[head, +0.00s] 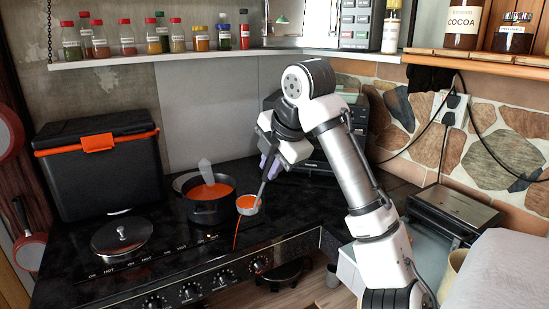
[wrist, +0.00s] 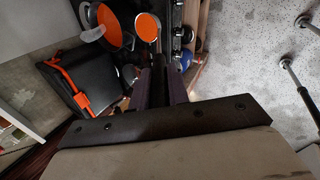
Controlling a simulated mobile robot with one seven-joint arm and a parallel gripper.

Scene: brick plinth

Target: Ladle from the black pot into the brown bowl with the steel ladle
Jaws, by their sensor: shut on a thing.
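The black pot (head: 208,212) stands on the stove with orange soup in it; it shows in the wrist view (wrist: 104,49). A pale flat piece (head: 206,172) sticks up from it. My gripper (head: 268,168) is shut on the steel ladle's handle, right of and above the pot. The ladle's bowl (head: 248,209) is full of orange soup (wrist: 148,26) and hangs just right of the pot, apart from it. A thin orange streak (head: 237,233) runs below the ladle over the stove's front edge. I cannot make out the brown bowl in either view.
A round metal lid (head: 121,236) lies on the stove's left. A black box with an orange handle (head: 98,165) stands behind it. A shelf of spice jars (head: 160,56) hangs above. A black appliance stands behind my arm. A tan rounded thing (head: 455,263) shows partly at right.

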